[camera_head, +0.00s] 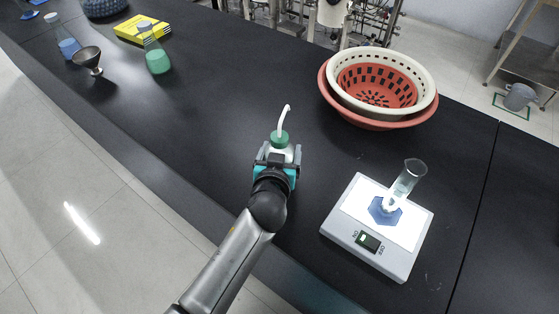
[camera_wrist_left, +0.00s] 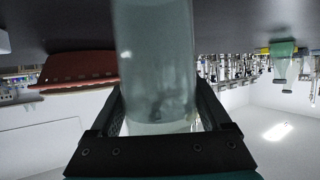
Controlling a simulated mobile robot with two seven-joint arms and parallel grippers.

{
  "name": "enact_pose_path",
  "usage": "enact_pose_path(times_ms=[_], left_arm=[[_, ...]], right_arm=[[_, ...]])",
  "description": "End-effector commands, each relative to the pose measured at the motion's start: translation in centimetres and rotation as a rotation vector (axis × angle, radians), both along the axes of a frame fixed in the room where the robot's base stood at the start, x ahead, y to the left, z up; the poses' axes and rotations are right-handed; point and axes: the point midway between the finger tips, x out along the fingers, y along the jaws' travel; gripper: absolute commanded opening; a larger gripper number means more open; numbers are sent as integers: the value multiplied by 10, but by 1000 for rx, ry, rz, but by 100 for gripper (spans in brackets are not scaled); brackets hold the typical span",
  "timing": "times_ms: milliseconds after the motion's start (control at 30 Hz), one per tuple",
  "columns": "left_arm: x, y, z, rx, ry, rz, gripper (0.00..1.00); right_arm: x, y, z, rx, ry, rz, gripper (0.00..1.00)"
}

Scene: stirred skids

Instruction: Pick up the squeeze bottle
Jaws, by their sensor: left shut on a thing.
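The squeeze bottle (camera_head: 281,142) has a green cap and a bent white spout, and stands about upright over the black bench in the head view. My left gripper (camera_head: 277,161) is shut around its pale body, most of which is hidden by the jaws. In the left wrist view, which looks upside down, the translucent bottle (camera_wrist_left: 156,62) fills the space between the two dark fingers (camera_wrist_left: 165,118). I cannot tell from these frames whether its base touches the bench. My right gripper is not in view.
Nested baskets (camera_head: 328,92) stand behind. Flasks (camera_head: 156,58), a metal cup (camera_head: 88,60) and a yellow box (camera_head: 128,30) are far left. The bench left of the bottle is clear.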

Motion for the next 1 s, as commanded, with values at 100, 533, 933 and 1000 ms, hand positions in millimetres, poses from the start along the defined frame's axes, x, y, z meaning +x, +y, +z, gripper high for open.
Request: enact_pose_path(times_ms=[100, 533, 933, 1000], left_arm=[[0, 0, 0, 1, -1, 0, 30], [1, 0, 2, 0, -5, -1, 0], [1, 0, 26, -2, -8, -1, 0], [1, 0, 39, -2, -9, -1, 0]], right_arm=[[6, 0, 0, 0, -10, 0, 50], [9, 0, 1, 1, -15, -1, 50], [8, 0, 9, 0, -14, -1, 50], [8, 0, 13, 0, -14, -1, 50]])
